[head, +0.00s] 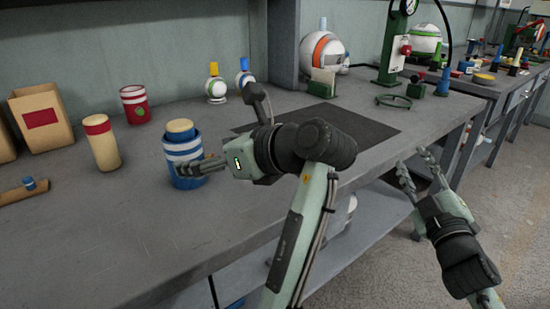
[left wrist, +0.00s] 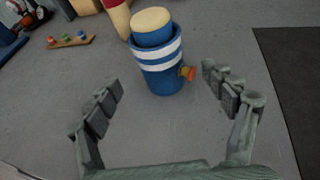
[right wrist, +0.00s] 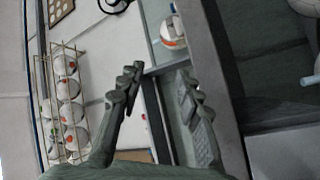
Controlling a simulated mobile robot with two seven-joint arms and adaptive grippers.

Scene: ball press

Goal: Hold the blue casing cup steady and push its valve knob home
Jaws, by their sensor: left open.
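The blue casing cup (head: 181,150) with white bands and a cream-coloured top stands upright on the grey bench in the head view. It also shows in the left wrist view (left wrist: 160,72), where its orange valve knob (left wrist: 188,73) sticks out from its right side. The knob cannot be made out in the head view. My left gripper (head: 186,167) is open and reaches from the right across the cup's near side. In the left wrist view the cup stands ahead between the spread fingers, with visible gaps. My right gripper (head: 413,162) is open and empty, off the bench's front edge.
A cream cylinder with a red band (head: 103,144) stands close left of the cup. A red can (head: 138,105), a cardboard box (head: 42,116) and a wooden rack (head: 22,194) are further left. A dark mat (head: 372,128) lies to the right. The bench front is clear.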

